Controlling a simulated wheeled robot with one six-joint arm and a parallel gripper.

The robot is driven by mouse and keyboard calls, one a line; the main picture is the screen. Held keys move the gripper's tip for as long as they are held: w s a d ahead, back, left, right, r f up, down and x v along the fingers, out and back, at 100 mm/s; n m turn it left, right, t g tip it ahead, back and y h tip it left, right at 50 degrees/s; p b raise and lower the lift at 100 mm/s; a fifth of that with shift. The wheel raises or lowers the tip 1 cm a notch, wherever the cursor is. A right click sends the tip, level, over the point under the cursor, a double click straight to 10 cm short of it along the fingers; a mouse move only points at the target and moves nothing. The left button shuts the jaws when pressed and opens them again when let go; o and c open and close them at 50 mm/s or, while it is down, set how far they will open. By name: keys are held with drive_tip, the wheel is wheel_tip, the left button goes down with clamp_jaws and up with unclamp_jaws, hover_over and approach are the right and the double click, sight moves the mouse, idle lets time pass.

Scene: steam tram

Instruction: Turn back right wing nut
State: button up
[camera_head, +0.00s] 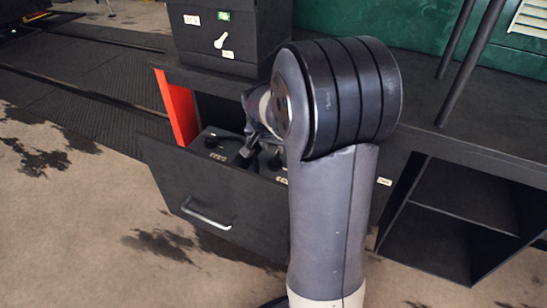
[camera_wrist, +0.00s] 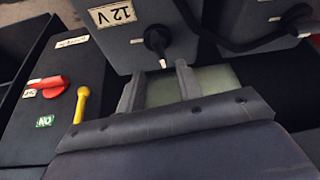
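An open drawer (camera_head: 215,195) holds grey battery boxes (camera_head: 215,145) with black fittings on top. In the wrist view, a grey box (camera_wrist: 135,30) with an upside-down "12 V" label carries a black knob-like fitting (camera_wrist: 157,42). A second black fitting (camera_wrist: 297,17) with a thick cable sits on another grey box at the upper right. I cannot tell which fitting is the right wing nut. My gripper (camera_wrist: 156,75) is open, its fingers apart, just short of the "12 V" box in the picture. In the head view my arm hides much of the drawer.
A black switch box (camera_wrist: 60,95) with a red lever (camera_wrist: 48,86) and a yellow handle (camera_wrist: 81,103) stands left in the wrist view. A black cabinet (camera_head: 225,35) stands above the drawer. A red panel (camera_head: 178,105) is at its left. Open shelves (camera_head: 465,205) are right; floor is clear in front.

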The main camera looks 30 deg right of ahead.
sight(275, 156)
drive_tip(key=b+x, duration=0.1)
drive_tip(key=x, duration=0.5)
drive_tip(key=shift+f, duration=0.2)
clamp_jaws()
